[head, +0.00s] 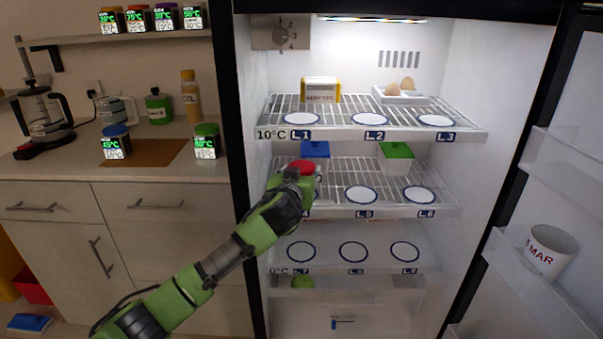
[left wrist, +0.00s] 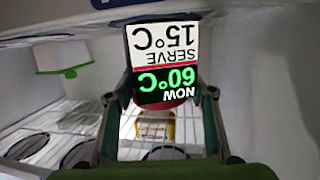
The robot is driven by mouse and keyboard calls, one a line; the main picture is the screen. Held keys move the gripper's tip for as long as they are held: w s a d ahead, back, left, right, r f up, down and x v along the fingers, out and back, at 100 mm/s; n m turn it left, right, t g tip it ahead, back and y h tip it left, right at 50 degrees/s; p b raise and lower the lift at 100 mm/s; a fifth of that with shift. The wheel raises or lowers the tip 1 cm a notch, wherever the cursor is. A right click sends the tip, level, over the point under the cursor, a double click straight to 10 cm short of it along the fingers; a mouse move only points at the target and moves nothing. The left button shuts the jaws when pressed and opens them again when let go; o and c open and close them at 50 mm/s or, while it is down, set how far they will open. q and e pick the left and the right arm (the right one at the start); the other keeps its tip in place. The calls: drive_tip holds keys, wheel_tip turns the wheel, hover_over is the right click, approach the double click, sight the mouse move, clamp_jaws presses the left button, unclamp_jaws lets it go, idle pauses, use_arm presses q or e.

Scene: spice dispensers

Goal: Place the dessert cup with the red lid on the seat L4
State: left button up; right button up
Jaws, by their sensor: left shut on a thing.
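The dessert cup with the red lid (head: 301,167) is inside the open fridge, at the left of the middle shelf. In the left wrist view its label (left wrist: 164,62) reads "SERVE 15°C" and "NOW 60°C", upside down in the picture. My left gripper (head: 298,184) is shut on the cup, with a finger on each side of it in the wrist view. The cup is over or at seat L4, whose disc and label (head: 305,213) are mostly hidden by my gripper. I cannot tell whether the cup touches the shelf. My right gripper is not in view.
Behind the cup stand a blue-lidded container (head: 315,150) and, to the right, a green-lidded container (head: 396,151). Seats L5 (head: 361,195) and L6 (head: 419,195) are empty. The upper shelf (head: 385,134) is above my gripper; the fridge's left wall is close.

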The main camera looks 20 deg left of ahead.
use_arm(q)
drive_tip(key=o, duration=1.3)
drive_tip(key=shift+f, duration=0.1)
drive_tip(key=shift+s, duration=0.3)
drive_tip(key=p+v, duration=0.1)
drive_tip(key=v, duration=1)
drive_tip(key=shift+s, duration=0.2)
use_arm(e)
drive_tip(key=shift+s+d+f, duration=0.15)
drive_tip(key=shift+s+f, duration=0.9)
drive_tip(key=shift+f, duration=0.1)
